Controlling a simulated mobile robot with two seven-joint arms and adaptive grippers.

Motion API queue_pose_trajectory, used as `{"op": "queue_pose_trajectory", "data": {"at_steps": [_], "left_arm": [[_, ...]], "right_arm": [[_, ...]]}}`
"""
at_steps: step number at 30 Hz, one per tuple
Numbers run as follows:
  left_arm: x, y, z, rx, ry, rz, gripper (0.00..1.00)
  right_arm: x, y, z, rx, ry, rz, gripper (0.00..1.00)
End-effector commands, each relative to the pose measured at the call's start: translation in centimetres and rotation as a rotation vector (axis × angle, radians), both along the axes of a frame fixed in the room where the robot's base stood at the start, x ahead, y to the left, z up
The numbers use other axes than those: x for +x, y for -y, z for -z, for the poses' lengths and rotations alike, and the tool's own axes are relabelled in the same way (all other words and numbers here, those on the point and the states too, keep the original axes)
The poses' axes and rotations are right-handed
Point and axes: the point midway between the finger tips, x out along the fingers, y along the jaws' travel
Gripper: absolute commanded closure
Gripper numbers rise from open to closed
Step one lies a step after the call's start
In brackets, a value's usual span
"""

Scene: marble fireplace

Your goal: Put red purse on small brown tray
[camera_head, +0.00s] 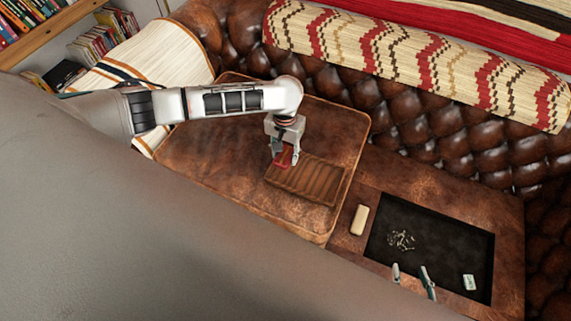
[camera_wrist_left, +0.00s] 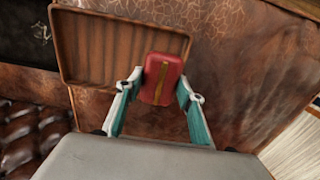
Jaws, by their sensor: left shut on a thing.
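The small brown tray (camera_head: 318,185) is a ribbed, rimmed rectangle lying on the brown leather seat cushion. It also shows in the left wrist view (camera_wrist_left: 95,45). In the left wrist view the purse (camera_wrist_left: 162,78) is upright between the fingertips, red with a gold stripe, and overlaps the tray's rim. Whether it touches the tray is unclear. My right gripper (camera_head: 412,275) shows only its two fingers, apart and empty, near the black tray.
A large black tray (camera_head: 440,235) right of the cushion holds small pale bits and a small white-green item (camera_head: 469,282). A cream bar (camera_head: 359,219) lies beside it. The tufted sofa back (camera_head: 400,110) rises behind, with a rolled patterned rug (camera_head: 430,65) on top.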

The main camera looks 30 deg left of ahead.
Motion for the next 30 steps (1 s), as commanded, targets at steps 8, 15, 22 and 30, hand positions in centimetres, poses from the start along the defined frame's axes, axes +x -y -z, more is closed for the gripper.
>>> {"op": "queue_pose_trajectory", "data": {"at_steps": [8, 15, 22, 30], "left_arm": [[0.0, 0.1, 2.1, -0.001, -0.002, -0.001, 0.85], [0.0, 0.0, 5.1, 0.0, -0.001, -0.001, 0.85], [0.1, 0.0, 4.9, 0.001, 0.002, 0.0, 0.85], [0.1, 0.0, 5.2, 0.001, 0.001, 0.0, 0.46]], "right_arm": [[-0.1, 0.0, 0.7, 0.001, 0.0, 0.0, 0.6], [-0.3, 0.0, 2.0, 0.002, -0.007, 0.0, 0.6], [-0.4, 0.0, 2.0, 0.001, -0.009, 0.0, 0.6], [-0.4, 0.0, 2.0, 0.001, -0.009, 0.0, 0.6]]}}
